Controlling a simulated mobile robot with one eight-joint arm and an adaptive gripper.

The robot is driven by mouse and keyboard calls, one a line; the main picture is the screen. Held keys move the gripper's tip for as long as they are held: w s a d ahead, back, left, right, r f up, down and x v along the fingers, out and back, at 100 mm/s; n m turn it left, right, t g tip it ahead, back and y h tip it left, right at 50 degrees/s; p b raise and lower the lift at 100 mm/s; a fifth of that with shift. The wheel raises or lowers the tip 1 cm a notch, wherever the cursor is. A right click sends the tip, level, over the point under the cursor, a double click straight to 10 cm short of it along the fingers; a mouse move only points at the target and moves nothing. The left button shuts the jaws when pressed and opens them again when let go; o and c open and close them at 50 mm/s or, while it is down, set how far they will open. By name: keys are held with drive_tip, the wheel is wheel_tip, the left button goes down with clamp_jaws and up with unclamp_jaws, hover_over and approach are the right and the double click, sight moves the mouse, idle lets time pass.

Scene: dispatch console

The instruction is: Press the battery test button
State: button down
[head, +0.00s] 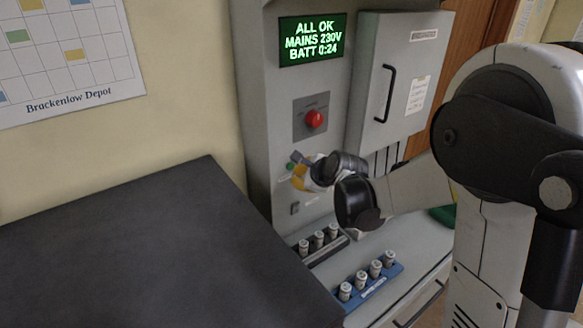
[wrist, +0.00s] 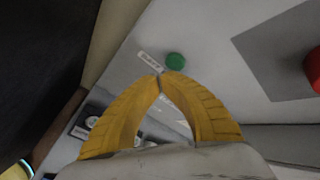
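A round green button (wrist: 175,62) sits on the grey console panel beside a small white label (wrist: 149,63) that I cannot read; it may be the battery test button. In the head view the green button (head: 290,166) shows just left of my gripper (head: 294,179). In the wrist view the yellow fingers of my gripper (wrist: 161,77) meet at their tips, with nothing between them. The tips appear just below the green button; I cannot tell whether they touch the panel. The display (head: 313,40) reads "ALL OK, MAINS 230V, BATT 0:24".
A red knob (head: 314,119) sits on a grey plate above my gripper. A cabinet door with a black handle (head: 386,94) is to the right. Below are a dark rack (head: 325,252) and a blue rack (head: 374,288) holding small cylinders. A dark surface (head: 130,250) fills the left.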

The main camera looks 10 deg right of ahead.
drive_tip(key=shift+w+a, duration=0.1)
drive_tip(key=shift+w, duration=0.1)
idle(0.4)
drive_tip(key=shift+w, duration=0.2)
drive_tip(key=shift+w+a+b, duration=0.2)
drive_tip(key=shift+w+b, duration=0.1)
drive_tip(key=shift+w, duration=0.1)
idle(0.6)
drive_tip(key=shift+s, duration=0.15)
drive_tip(key=shift+s+d, duration=0.25)
drive_tip(key=shift+s, duration=0.4)
drive_tip(key=shift+s, duration=0.1)
drive_tip(key=shift+s+d, duration=0.3)
drive_tip(key=shift+s, duration=0.45)
drive_tip(key=shift+s+d, duration=0.35)
drive_tip(key=shift+s, duration=0.35)
drive_tip(key=shift+s+d, duration=0.3)
drive_tip(key=shift+s, duration=0.45)
idle(3.1)
